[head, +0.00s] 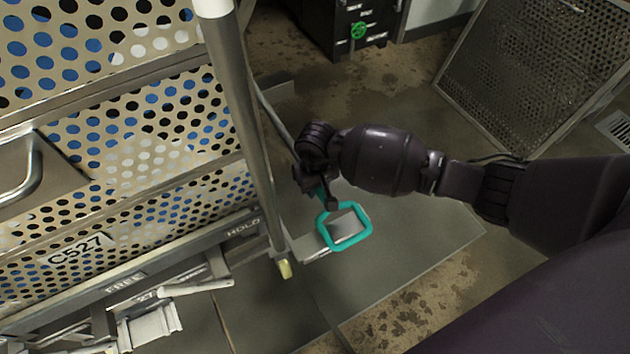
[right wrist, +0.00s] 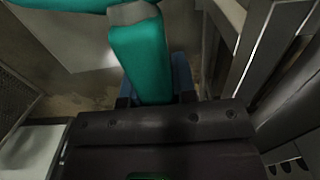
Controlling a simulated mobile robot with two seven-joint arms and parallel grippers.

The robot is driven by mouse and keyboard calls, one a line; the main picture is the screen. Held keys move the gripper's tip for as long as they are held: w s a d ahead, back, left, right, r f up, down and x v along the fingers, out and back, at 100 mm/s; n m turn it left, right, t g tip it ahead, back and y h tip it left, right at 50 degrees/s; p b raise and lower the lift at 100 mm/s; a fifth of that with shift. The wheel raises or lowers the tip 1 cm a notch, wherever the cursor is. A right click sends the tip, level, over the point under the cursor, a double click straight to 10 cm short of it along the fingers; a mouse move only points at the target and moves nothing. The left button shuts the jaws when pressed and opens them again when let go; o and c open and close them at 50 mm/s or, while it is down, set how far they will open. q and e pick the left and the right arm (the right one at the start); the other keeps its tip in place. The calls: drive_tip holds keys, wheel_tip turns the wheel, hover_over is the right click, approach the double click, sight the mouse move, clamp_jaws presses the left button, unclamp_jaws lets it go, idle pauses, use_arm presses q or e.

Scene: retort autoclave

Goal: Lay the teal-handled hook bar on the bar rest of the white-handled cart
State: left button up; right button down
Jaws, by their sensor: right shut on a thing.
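The teal-handled hook bar shows its teal loop handle (head: 345,246) just below my right gripper (head: 318,188) in the head view. Its grey shaft runs up and left from the gripper, behind the cart's post; its hook end is hidden. My right gripper is shut on the hook bar near the handle. In the right wrist view the teal handle (right wrist: 140,55) rises between the jaws. The perforated cart (head: 130,130), marked C527, fills the left, with a white handle end (head: 213,6) on its upright post. I cannot make out the bar rest for certain. My left gripper is out of view.
A pale bracket (head: 306,247) sits by the post's foot, close to the teal loop. The lower rail bears FREE and HOLD labels. A dark cabinet with a green knob (head: 358,30) stands behind. A perforated panel (head: 535,70) leans at upper right. Floor below the arm is clear.

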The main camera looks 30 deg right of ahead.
use_arm(q)
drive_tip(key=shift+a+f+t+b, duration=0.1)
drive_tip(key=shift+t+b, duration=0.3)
drive_tip(key=shift+b, duration=0.5)
use_arm(e)
wheel_tip(320, 180, down, 4)
drive_tip(key=shift+w+r, duration=0.1)
drive_tip(key=shift+r, duration=0.1)
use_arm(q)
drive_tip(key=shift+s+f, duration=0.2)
use_arm(e)
drive_tip(key=shift+f, duration=0.2)
drive_tip(key=shift+f, duration=0.15)
drive_tip(key=c, duration=1)
unclamp_jaws()
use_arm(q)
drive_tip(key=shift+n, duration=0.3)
use_arm(e)
drive_tip(key=shift+o, duration=0.8)
drive_tip(key=shift+f, duration=0.1)
